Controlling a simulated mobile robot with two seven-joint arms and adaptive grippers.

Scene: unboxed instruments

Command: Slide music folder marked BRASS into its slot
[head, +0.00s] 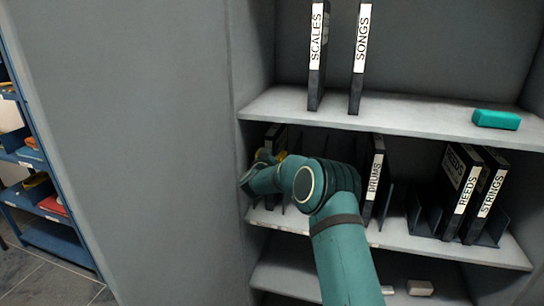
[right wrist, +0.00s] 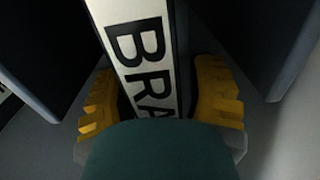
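The BRASS folder (right wrist: 148,55) shows in the right wrist view as a dark spine with a white label, its last letters hidden by my gripper body. My right gripper (right wrist: 160,92) has its yellow fingers close against both sides of this spine. In the head view the right gripper (head: 268,156) is at the left end of the middle shelf, partly behind my arm. The dark top of the folder (head: 275,133) shows just above it. The folder stands among upright dividers; how deep it sits is hidden. My left gripper is not in view.
The DRUMS folder (head: 374,180) stands right of my arm; REEDS (head: 461,190) and STRINGS (head: 487,196) stand farther right. SCALES (head: 318,55), SONGS (head: 360,55) and a teal block (head: 496,119) are on the upper shelf (head: 420,122). The cabinet's side wall is close left.

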